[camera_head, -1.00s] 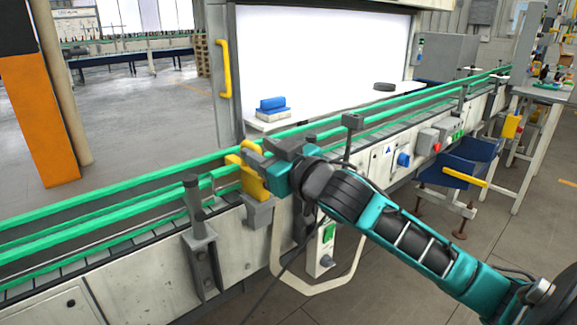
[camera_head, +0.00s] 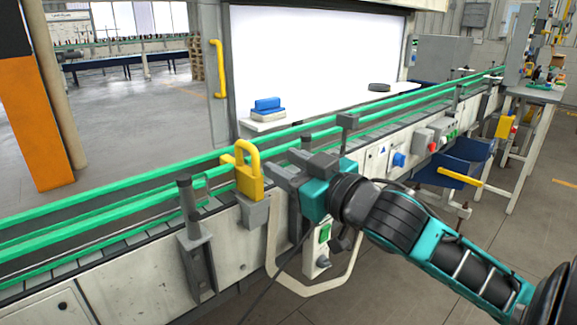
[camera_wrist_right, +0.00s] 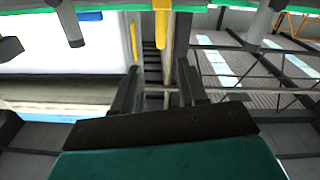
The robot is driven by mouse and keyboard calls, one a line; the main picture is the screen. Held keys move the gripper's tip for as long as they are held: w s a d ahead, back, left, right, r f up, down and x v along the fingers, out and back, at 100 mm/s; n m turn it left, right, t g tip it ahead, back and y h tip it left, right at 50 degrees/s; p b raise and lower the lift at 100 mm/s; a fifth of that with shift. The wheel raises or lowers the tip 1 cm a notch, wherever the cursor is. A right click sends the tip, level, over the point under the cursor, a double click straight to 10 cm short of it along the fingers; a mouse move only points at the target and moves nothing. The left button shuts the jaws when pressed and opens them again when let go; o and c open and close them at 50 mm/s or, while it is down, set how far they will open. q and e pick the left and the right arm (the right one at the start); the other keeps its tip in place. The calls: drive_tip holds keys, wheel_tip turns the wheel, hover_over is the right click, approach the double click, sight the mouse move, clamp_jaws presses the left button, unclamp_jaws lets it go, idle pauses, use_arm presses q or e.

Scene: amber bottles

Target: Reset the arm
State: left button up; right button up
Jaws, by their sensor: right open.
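My right arm comes in from the lower right in the head view. Its gripper (camera_head: 277,170) is at the near side of the conveyor, just right of a yellow padlock-shaped piece (camera_head: 243,170). A gap shows between them. In the right wrist view the two dark fingers (camera_wrist_right: 160,88) stand apart with nothing between them. My left gripper is not in view. I see no amber bottle on the near stretch of the conveyor (camera_head: 130,222).
Green guide rails (camera_head: 90,215) run along the conveyor, with a grey post (camera_head: 189,200) left of the gripper. A blue block (camera_head: 267,104) lies on the ledge behind. A blue bin (camera_head: 463,160) and table (camera_head: 537,92) stand at right. Floor at lower right is open.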

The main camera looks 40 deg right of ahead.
wheel_tip(320, 180, down, 24)
drive_tip(key=s+a+m+g, duration=0.1)
drive_tip(key=s+a+g, duration=0.2)
drive_tip(key=g, duration=0.1)
drive_tip(key=s+a+f+g, duration=0.1)
drive_tip(key=s+a+f, duration=0.3)
drive_tip(key=f, duration=0.3)
drive_tip(key=s+a+f+g, duration=0.2)
drive_tip(key=s+a+f, duration=0.3)
drive_tip(key=a+f, duration=0.1)
drive_tip(key=shift+f+n+y, duration=0.3)
drive_tip(key=shift+f+y, duration=0.1)
drive_tip(key=shift+f, duration=0.45)
drive_tip(key=shift+s+d, duration=0.1)
idle(0.7)
